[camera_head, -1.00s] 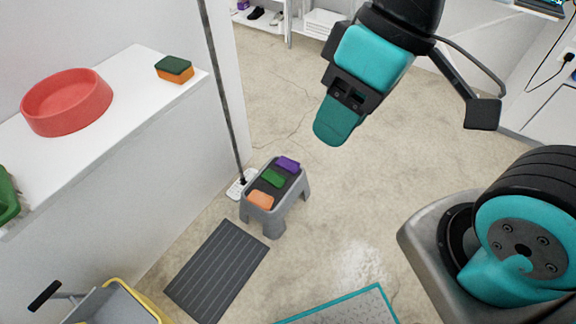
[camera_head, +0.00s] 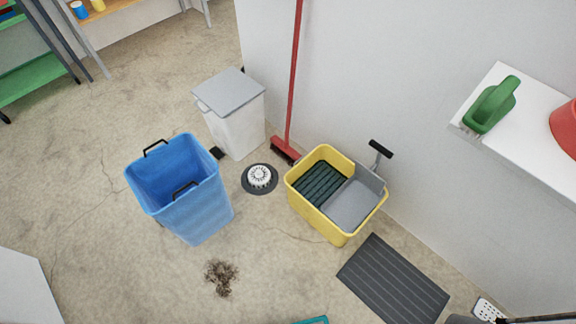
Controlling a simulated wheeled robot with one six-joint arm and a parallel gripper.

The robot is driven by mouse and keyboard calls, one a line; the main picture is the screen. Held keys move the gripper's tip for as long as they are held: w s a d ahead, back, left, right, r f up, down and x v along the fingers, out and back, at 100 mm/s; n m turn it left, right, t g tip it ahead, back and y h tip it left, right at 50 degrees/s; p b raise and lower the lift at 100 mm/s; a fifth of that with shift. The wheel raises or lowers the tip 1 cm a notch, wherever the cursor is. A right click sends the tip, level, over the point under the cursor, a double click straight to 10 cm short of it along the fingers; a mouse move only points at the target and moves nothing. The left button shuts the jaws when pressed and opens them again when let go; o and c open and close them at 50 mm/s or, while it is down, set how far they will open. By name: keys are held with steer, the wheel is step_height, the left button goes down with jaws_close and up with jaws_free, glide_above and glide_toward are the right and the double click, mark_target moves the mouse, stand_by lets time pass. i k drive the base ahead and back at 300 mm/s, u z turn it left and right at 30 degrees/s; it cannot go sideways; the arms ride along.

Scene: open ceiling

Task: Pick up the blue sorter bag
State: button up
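The blue sorter bag (camera_head: 181,190) stands open and upright on the concrete floor, left of the middle of the head view. It has tall blue sides and two black handles at its rim. Its inside looks empty as far as I can see.
A white bin with a grey lid (camera_head: 233,112) stands behind the bag. A round grey-and-white thing (camera_head: 260,178), a red broom (camera_head: 292,90) and a yellow mop bucket (camera_head: 336,194) stand to the right. A dirt pile (camera_head: 221,277) lies in front. Floor to the left is clear.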

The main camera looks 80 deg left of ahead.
mark_target(178, 184)
steer(key=u, duration=3.85)
steer(key=k, duration=1.15)
steer(key=z, duration=0.15)
steer(key=i, duration=0.9)
steer(key=z, duration=0.5)
steer(key=i, duration=1.05)
steer(key=u, duration=0.25)
